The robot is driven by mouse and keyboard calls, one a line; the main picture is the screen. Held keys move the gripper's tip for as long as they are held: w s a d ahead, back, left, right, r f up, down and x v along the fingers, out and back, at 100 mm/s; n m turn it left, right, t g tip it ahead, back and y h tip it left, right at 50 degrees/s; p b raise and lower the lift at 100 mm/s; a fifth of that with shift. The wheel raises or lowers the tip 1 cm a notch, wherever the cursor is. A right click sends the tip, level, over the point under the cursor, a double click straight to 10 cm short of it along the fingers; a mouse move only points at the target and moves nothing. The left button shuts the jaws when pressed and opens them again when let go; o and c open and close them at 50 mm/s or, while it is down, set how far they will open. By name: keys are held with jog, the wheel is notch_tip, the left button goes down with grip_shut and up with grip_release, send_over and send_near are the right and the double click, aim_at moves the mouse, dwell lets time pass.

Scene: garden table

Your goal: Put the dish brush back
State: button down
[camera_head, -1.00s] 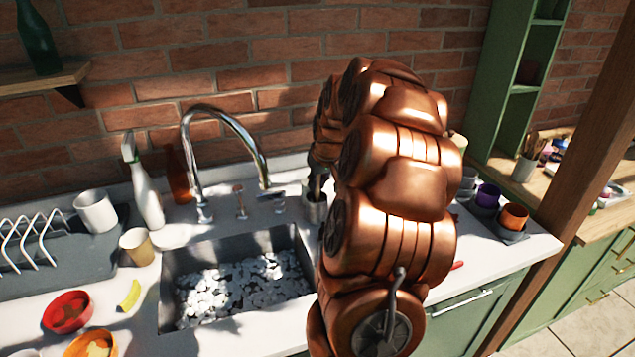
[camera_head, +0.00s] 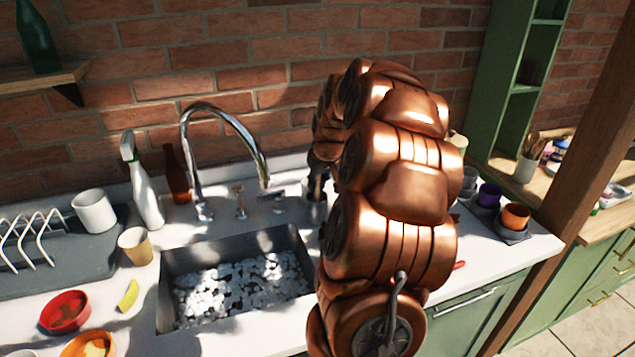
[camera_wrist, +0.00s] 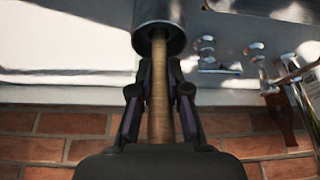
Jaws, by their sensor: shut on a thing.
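The dish brush shows in the wrist view as a light wooden handle (camera_wrist: 159,75) running between my fingers. My gripper (camera_wrist: 160,92) is shut on this handle, with a dark finger on each side. The handle's far end goes into the mouth of a grey metal cup (camera_wrist: 160,12); the brush's head is not visible. In the head view my gripper (camera_head: 317,186) is small and partly hidden behind my arm, right over the metal cup (camera_head: 315,214) behind the sink's right corner.
The sink (camera_head: 172,262) holds many pale pieces, with a tall curved faucet (camera_head: 222,113) behind it. A spray bottle (camera_head: 145,190), a brown bottle (camera_head: 176,176) and a white mug (camera_head: 94,211) stand left. Small coloured cups (camera_head: 515,216) stand right. Brick wall is close behind.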

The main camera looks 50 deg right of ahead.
jog(key=shift+f, duration=0.45)
jog(key=c, duration=1.4)
grip_release()
jog(key=b+v, duration=0.1)
jog(key=v, duration=1)
jog(key=shift+d, duration=0.1)
